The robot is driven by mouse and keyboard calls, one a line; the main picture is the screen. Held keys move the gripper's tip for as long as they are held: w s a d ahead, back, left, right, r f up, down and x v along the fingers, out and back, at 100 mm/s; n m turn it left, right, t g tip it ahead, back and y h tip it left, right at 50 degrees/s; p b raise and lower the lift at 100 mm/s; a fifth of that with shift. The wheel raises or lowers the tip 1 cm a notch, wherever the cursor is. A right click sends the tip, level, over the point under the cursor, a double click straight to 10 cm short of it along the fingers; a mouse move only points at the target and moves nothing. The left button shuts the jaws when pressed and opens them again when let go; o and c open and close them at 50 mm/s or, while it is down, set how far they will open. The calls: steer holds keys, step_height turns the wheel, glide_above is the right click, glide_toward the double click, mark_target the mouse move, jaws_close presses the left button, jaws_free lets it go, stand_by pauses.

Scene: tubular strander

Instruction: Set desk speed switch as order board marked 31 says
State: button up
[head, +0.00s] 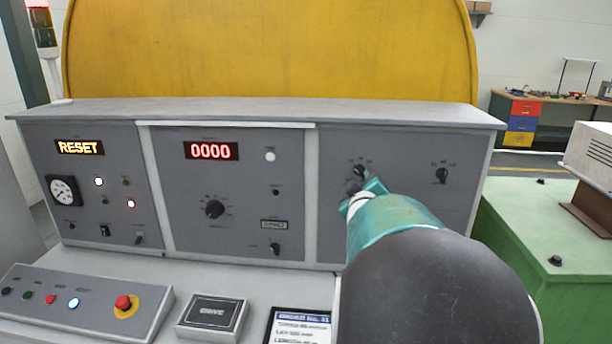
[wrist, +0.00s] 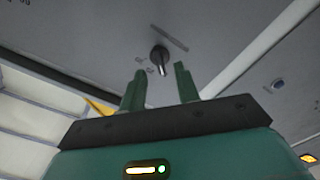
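The desk's right panel (head: 405,215) carries a black rotary switch (head: 358,171) near my gripper and a second black knob (head: 441,175) further right. Their labels are too small to read, so I cannot tell which is the speed switch. My gripper (head: 359,190) is just in front of and below the nearer switch. In the wrist view, my gripper (wrist: 160,70) is open, with a dark switch with a pale pointer (wrist: 158,56) ahead, between the fingertips and apart from them. The order board (head: 300,326) lies on the desk, headed with 31; its lower part is cut off.
The middle panel has a red 0000 display (head: 211,151) and a dial knob (head: 214,209). The left panel shows RESET (head: 79,147) and a gauge (head: 63,190). A green cabinet (head: 535,235) stands right.

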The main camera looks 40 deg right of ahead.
mark_target(360, 174)
steer(key=shift+x, duration=1.9)
jaws_close()
